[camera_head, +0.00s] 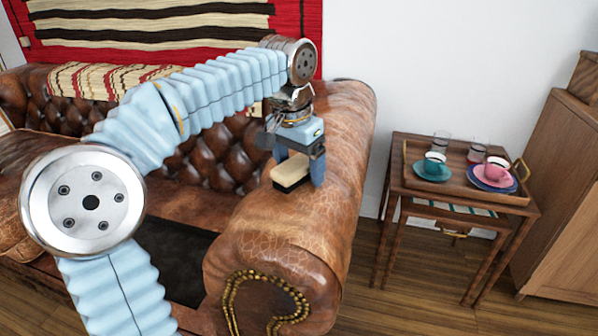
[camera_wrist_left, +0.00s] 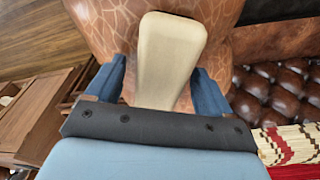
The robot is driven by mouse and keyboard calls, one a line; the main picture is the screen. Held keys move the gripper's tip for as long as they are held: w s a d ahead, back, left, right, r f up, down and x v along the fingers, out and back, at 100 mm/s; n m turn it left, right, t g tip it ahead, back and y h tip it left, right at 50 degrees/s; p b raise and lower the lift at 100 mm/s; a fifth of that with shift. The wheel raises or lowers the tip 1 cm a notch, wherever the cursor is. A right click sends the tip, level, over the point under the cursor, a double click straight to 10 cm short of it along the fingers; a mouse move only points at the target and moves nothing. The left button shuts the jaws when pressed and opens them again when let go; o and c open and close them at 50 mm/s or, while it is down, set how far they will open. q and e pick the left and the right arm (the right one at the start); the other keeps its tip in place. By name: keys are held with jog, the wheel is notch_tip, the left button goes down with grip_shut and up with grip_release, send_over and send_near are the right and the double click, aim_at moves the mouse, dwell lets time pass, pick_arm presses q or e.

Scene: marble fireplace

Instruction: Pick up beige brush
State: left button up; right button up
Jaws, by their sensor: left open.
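The beige brush (camera_head: 291,171) lies on the arm of the brown leather sofa (camera_head: 290,225), its pale back up and its dark bristles down. My left gripper (camera_head: 300,172) is above it with its blue fingers pointing down. In the left wrist view the brush (camera_wrist_left: 168,55) lies between the two open fingers of the gripper (camera_wrist_left: 160,85). Gaps show on both sides of the brush, and its near end is hidden behind the gripper body. My right gripper is not in view.
A bead necklace (camera_head: 262,280) hangs on the front of the sofa arm. A wooden cabinet (camera_head: 565,200) stands at the far right.

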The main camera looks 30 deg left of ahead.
pick_arm(q)
jog(key=c, duration=1.1)
notch_tip(320, 180, up, 3)
jog(key=shift+f+p, duration=0.15)
jog(key=shift+p, duration=0.25)
jog(key=s+r, duration=0.1)
jog(key=r, duration=0.1)
jog(key=s+r, duration=0.3)
jog(key=r, duration=0.1)
jog(key=shift+s+d+r+p, duration=0.1)
jog(key=shift+s+r+p, duration=0.05)
jog(key=shift+s+p, duration=0.25)
jog(key=s+r, duration=0.4)
jog(key=s, duration=0.5)
jog(key=shift+d, duration=0.15)
jog(key=shift+s, duration=0.1)
